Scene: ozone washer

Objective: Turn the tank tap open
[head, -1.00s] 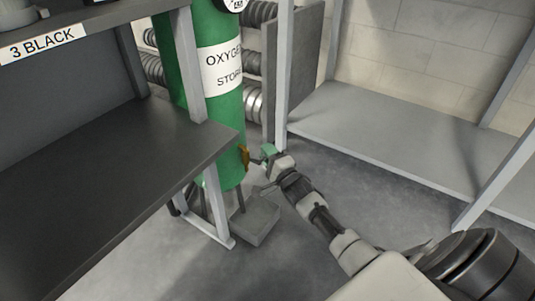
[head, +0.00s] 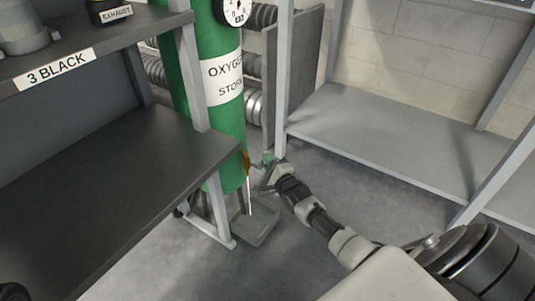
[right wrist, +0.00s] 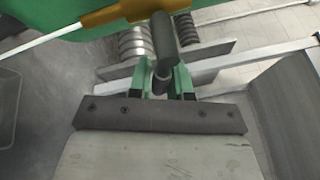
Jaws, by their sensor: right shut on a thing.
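The green tank (head: 228,120) with its "OXYGEN STORAGE" label stands upright behind the shelf post in the head view. Its brass tap (head: 246,160) sits low on the right side. In the right wrist view the brass tap body (right wrist: 130,12) is at the top, with a dark grey lever (right wrist: 163,40) pointing down to my fingers. My right gripper (head: 267,161), also in the right wrist view (right wrist: 166,82), is shut on the lever, one green finger each side. A thin white stream (head: 249,195) runs from the tap toward the tray. My left gripper is not in view.
A grey tray (head: 262,228) lies on the floor below the tap. A dark shelf (head: 110,165) with its post is close on the left. A gauge (head: 234,10) is on the tank. An empty grey shelf (head: 385,150) stands right; the floor between is clear.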

